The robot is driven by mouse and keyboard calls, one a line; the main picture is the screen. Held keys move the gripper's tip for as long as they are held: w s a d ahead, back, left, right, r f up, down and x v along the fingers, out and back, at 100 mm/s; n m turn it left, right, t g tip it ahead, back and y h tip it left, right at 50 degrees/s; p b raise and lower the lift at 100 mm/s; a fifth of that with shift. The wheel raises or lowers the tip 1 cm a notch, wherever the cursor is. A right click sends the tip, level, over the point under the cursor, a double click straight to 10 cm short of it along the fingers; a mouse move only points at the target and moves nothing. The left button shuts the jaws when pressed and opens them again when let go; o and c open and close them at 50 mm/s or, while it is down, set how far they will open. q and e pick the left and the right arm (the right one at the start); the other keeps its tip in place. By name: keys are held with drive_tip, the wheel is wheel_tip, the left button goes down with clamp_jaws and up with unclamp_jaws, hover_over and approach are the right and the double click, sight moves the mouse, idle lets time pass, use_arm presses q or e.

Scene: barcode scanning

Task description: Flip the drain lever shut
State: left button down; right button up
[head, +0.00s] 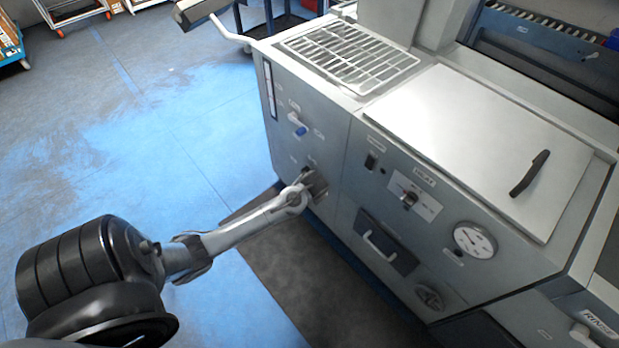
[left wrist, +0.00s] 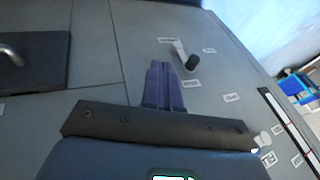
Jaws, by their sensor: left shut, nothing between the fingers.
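My left gripper (head: 308,181) reaches the lower left part of the grey machine's front panel (head: 340,165). In the left wrist view its two fingers (left wrist: 163,72) are together and empty. Just beyond and to the right of the fingertips there is a small lever with a pale arm and a black grip (left wrist: 193,62). Small labels sit around it, too blurred to read, so I cannot confirm that it is the drain lever. Whether the fingers touch it I cannot tell. In the head view the gripper largely hides this lever. My right gripper is not in view.
A blue-tipped valve handle (head: 300,130) sits above the gripper on the same panel. A drawer handle (head: 379,247), a selector knob (head: 409,200) and a round gauge (head: 474,240) are to the right. The blue floor (head: 180,120) at left is clear.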

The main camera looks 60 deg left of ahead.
use_arm(q)
drive_tip(key=w+a+r+b, duration=0.1)
drive_tip(key=w+a+r, duration=0.1)
drive_tip(key=w+a, duration=0.2)
drive_tip(key=shift+w+r+n+t+y, duration=0.15)
drive_tip(key=shift+w+n+t+y, duration=0.15)
drive_tip(key=shift+w+n, duration=0.1)
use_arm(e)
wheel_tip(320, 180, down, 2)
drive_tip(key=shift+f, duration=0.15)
use_arm(q)
drive_tip(key=b, duration=0.6)
approach(309, 171)
wheel_tip(309, 171, down, 4)
drive_tip(key=w+d, duration=0.2)
drive_tip(key=shift+s+a+f+b, duration=0.1)
drive_tip(key=shift+a+f+b, duration=0.1)
drive_tip(key=shift+a+b, duration=0.4)
drive_tip(key=shift+s+a+f+b, duration=0.1)
drive_tip(key=shift+a+f+b, duration=0.15)
drive_tip(key=shift+a, duration=0.55)
drive_tip(key=shift+s+a+f+b, duration=0.15)
drive_tip(key=shift+a+b, duration=0.3)
drive_tip(key=shift+a, duration=0.25)
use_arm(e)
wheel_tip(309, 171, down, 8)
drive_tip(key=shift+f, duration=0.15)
